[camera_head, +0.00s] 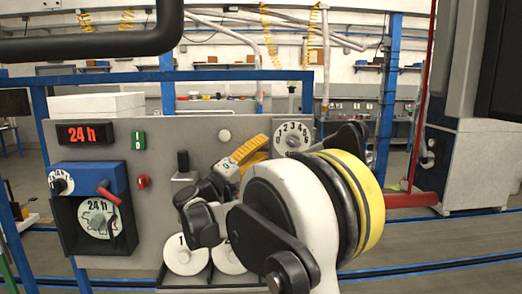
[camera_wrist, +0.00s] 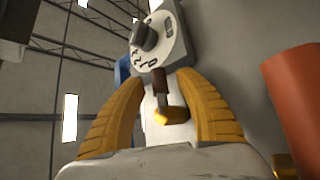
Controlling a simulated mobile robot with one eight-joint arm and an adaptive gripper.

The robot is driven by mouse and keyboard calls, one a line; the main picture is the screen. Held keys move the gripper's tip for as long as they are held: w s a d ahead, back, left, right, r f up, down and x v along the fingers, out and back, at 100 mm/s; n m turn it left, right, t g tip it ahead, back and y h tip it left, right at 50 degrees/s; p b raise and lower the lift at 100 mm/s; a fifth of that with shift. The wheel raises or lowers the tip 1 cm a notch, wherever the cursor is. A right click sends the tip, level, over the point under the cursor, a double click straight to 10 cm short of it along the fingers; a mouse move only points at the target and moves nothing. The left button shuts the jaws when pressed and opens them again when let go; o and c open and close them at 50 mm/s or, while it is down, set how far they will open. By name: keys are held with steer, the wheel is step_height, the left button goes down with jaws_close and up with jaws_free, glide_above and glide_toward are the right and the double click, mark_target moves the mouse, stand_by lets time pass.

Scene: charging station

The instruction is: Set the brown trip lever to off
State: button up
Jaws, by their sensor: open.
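In the wrist view, a brown lever (camera_wrist: 162,88) with a bright orange-tan end stands between the two yellow fingers of my gripper (camera_wrist: 163,82). The fingers are apart, one on each side of the lever, and I cannot tell whether either touches it. A white dial (camera_wrist: 151,62) with a dark knob sits just above the lever. In the head view my gripper (camera_head: 250,150) is at the grey panel (camera_head: 160,200), left of the white numbered dial (camera_head: 293,137). My arm and gripper hide the lever there, and its off mark cannot be read.
A black-topped lever (camera_head: 183,162) stands near my gripper. An orange-red cylinder (camera_wrist: 295,110) is close at right.

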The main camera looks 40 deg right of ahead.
jaws_close()
